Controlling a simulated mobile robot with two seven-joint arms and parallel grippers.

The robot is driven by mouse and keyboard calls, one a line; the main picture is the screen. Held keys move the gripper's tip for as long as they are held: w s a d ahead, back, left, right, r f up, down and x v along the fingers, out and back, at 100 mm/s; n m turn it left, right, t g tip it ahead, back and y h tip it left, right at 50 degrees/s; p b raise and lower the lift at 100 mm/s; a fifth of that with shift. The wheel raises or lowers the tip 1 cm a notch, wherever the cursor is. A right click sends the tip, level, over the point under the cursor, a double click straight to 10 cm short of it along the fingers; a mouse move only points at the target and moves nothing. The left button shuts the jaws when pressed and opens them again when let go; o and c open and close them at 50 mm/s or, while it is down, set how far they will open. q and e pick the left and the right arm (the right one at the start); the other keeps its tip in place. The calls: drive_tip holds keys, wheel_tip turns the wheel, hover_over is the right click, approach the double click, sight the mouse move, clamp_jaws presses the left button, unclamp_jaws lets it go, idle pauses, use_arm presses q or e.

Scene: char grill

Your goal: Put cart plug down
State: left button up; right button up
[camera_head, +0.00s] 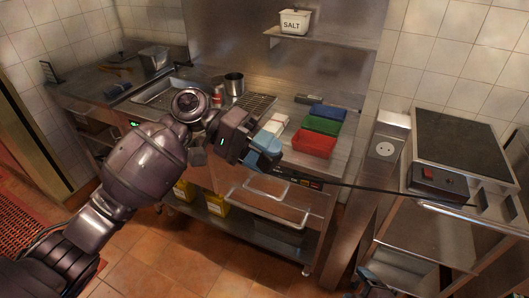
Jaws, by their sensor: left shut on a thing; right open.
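My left gripper (270,149), with light blue fingertips, is shut on the dark cart plug (282,171) in the middle of the head view. The plug is mostly hidden by the fingers. It is held up in front of the steel counter. A black cable (360,187) runs from it to the right, to the cart (436,241) with a dark grill top. A wall socket (384,150) is on the steel post left of the cart. My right gripper (372,283) shows only partly at the bottom edge, open, below and left of the cart.
Blue, green and red trays (314,144) sit on the counter (341,150) behind my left gripper. A steel pot (234,84) and a sink (160,92) are farther left. A salt box (294,21) stands on the wall shelf. The tiled floor (230,262) in front is clear.

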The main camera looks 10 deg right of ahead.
drive_tip(key=f+m, duration=0.1)
drive_tip(key=m, duration=0.3)
drive_tip(key=d+f+m, duration=0.1)
drive_tip(key=m, duration=0.3)
drive_tip(key=s+d+f+m, duration=0.1)
drive_tip(key=m, duration=0.3)
drive_tip(key=shift+d+f, duration=0.15)
drive_tip(key=shift+f, duration=0.1)
drive_tip(key=shift+m, duration=0.3)
